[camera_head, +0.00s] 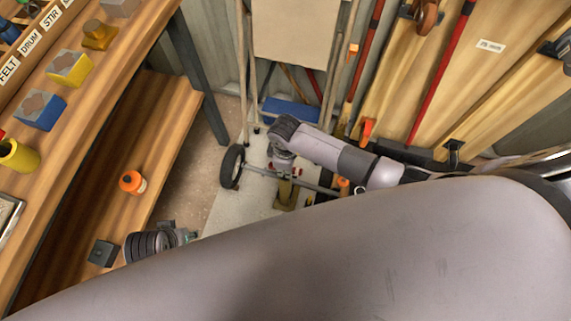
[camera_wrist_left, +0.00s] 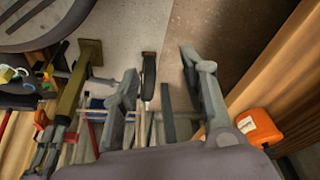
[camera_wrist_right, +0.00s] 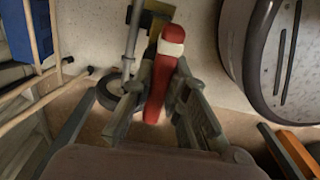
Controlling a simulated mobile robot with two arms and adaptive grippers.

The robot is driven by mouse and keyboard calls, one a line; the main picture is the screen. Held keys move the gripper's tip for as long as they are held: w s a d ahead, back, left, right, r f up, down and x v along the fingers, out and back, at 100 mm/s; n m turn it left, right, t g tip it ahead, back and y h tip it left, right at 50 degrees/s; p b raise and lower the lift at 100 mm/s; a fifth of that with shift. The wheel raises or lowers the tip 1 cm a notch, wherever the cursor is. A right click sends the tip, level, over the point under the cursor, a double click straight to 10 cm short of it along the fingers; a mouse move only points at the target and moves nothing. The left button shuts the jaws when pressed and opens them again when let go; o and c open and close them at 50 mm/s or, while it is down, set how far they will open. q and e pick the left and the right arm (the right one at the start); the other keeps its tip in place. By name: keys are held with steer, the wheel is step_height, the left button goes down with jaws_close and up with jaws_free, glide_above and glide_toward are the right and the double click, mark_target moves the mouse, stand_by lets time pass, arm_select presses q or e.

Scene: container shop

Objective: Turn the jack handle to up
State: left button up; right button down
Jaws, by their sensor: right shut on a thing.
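My right gripper (camera_head: 284,163) reaches in from the right above the pale floor mat. In the right wrist view its fingers (camera_wrist_right: 158,92) are shut around a red jack handle with a cream band (camera_wrist_right: 171,48). An olive jack part (camera_head: 287,194) shows below this gripper in the head view; the gripper hides much of it. An olive post with a square foot (camera_wrist_left: 90,50) also shows in the left wrist view.
Long red-handled tools (camera_head: 440,70) lean on boards at the back right. Pale mat (camera_head: 225,208) is clear in front.

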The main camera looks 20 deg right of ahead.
arm_select(q)
steer(key=shift+f, duration=0.9)
arm_select(e)
steer(key=shift+m, duration=0.3)
steer(key=c, duration=1.6)
jaws_free()
steer(key=shift+o, duration=0.2)
step_height(320, 180, up, 12)
